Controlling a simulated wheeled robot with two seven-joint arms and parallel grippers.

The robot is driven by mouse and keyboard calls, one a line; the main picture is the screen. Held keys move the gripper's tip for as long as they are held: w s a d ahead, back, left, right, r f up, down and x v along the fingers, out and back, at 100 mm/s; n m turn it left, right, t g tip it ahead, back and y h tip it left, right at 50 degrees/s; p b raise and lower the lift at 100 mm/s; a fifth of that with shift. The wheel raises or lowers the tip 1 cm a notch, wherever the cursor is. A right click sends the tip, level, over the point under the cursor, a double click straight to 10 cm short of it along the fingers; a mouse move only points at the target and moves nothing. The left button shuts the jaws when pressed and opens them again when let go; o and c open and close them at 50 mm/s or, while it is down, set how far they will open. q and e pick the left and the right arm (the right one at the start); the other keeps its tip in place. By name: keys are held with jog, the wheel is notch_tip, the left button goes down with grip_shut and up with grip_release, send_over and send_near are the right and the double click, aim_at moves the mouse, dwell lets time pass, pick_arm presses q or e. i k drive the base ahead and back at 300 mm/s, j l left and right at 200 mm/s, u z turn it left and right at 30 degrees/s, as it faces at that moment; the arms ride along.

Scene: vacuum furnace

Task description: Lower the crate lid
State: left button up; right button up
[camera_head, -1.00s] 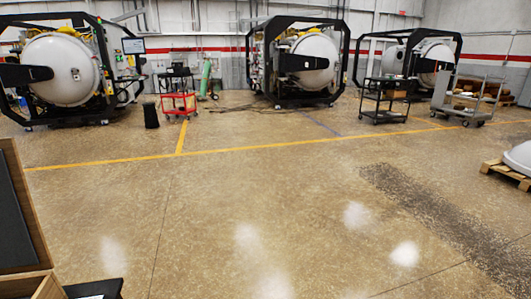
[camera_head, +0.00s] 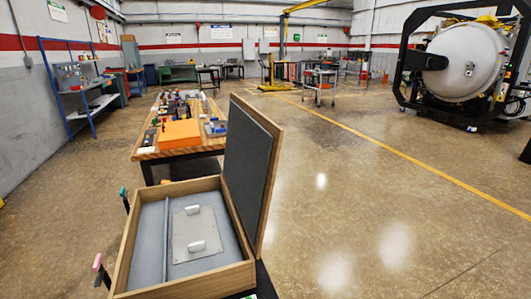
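The wooden crate (camera_head: 187,286) stands open at the lower left of the head view. Its lid (camera_head: 249,165) stands raised along the crate's right side, nearly upright, with its dark padded inner face toward the crate's inside. The crate has a grey lining and a divider. A flat metal plate (camera_head: 195,229) with two light handles lies in the larger compartment. Neither of my grippers is in view, and nothing visible touches the lid.
Small black pieces with a pink tip (camera_head: 98,262) and a teal tip (camera_head: 123,192) stick out at the crate's left side. A workbench (camera_head: 148,152) with an orange box (camera_head: 179,134) stands behind the crate. A vacuum furnace (camera_head: 465,62) is at right. The floor between is clear.

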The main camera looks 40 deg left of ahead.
aim_at(254, 142)
jog(key=i+l+u, duration=0.15)
jog(key=u, duration=0.25)
jog(key=i+l+u, duration=0.3)
jog(key=u, duration=0.15)
jog(key=i+l+u, duration=0.2)
jog(key=l+u, duration=0.2)
jog(key=i+l+u, duration=0.15)
jog(key=l+u, duration=0.15)
jog(key=u, duration=0.15)
jog(key=l+u, duration=0.4)
jog(key=i+l+u, duration=0.1)
jog(key=i, duration=0.25)
jog(key=i+l+u, duration=0.15)
jog(key=i+l, duration=0.15)
jog(key=i, duration=0.05)
